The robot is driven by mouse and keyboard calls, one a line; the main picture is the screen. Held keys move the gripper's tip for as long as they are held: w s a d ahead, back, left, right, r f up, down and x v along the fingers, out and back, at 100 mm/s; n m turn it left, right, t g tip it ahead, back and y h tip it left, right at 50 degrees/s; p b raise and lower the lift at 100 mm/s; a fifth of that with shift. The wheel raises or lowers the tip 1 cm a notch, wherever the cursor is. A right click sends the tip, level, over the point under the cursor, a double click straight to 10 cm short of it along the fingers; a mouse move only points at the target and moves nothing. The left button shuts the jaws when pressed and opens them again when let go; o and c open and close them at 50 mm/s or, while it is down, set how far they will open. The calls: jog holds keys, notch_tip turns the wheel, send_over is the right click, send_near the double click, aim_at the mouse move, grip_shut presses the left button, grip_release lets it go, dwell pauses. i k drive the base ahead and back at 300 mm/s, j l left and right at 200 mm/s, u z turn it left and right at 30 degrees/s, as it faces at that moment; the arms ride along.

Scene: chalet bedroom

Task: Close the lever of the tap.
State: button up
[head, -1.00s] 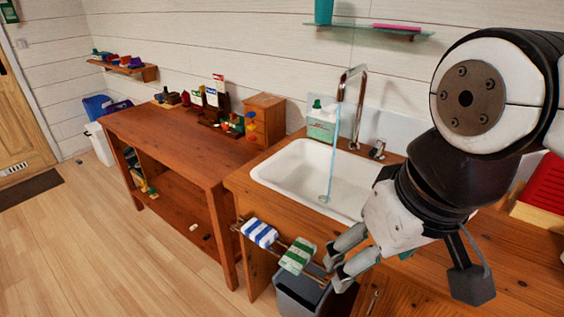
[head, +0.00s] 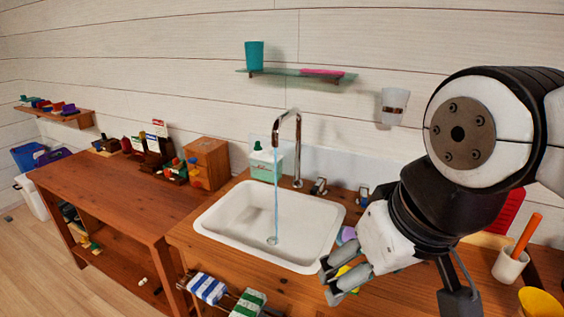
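The chrome tap (head: 298,150) rises behind the white sink (head: 215,228), with its curved spout over the basin. A pale blue stream of water (head: 277,195) runs from it down to the drain. A small metal lever (head: 319,187) stands on the counter just right of the spout's base. My gripper (head: 328,282) is in front of the sink's right front corner, nearer to me than the lever and apart from it. Its two fingers are spread with a gap between them, and it looks empty. A small yellow thing (head: 346,272) shows behind the fingers.
A soap bottle (head: 265,163) stands left of the spout. A small metal and blue item (head: 363,195) is right of the lever. Rolled towels (head: 207,288) hang at the counter front. A white cup (head: 509,265) stands at right. A glass shelf (head: 300,73) is above.

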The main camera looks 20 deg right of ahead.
aim_at(364, 189)
jog(key=z, duration=0.65)
jog(key=i+j+z, duration=0.2)
jog(key=k+j, duration=0.05)
